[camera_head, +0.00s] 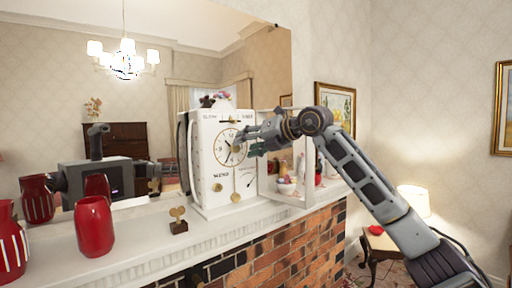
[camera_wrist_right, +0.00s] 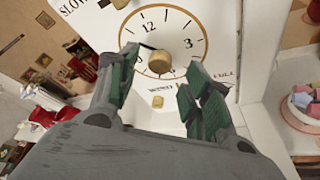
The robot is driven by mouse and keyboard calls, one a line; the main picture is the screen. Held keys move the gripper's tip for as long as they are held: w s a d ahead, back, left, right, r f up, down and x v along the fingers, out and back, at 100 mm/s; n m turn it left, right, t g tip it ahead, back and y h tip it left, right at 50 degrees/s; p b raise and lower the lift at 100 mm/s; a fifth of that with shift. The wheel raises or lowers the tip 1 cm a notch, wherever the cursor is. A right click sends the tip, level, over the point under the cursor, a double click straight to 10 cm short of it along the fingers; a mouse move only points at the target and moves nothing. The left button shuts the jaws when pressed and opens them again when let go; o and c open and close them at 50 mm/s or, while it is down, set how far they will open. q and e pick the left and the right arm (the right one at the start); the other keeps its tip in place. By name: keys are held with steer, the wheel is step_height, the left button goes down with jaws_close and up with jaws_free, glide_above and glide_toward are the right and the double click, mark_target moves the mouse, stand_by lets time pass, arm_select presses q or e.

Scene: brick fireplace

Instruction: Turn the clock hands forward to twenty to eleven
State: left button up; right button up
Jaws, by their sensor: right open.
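The white clock (camera_head: 204,183) stands upright on the mantel. Its round dial (camera_head: 225,158) has a gold rim and black numerals. My right gripper (camera_head: 243,141) reaches in from the right, in front of the dial. In the right wrist view my right gripper (camera_wrist_right: 163,63) is open, its green-padded fingers on either side of the brass knob (camera_wrist_right: 159,63) at the dial's middle. I cannot tell whether they touch it. A thin dark hand (camera_wrist_right: 146,46) shows at the knob's upper left; the fingers hide part of the dial, so the time is unclear. My left gripper is not in view.
A framed clear door (camera_head: 283,171) stands open at the clock's right. A brass key (camera_head: 178,214) stands on a dark block on the mantel (camera_head: 140,240). Red vases (camera_head: 94,228) stand at the left.

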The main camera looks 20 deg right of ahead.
steer(key=v, duration=0.8)
steer(key=shift+s+d+r, duration=0.15)
steer(key=shift+s+r, duration=0.05)
steer(key=shift+s, duration=0.1)
stand_by(0.3)
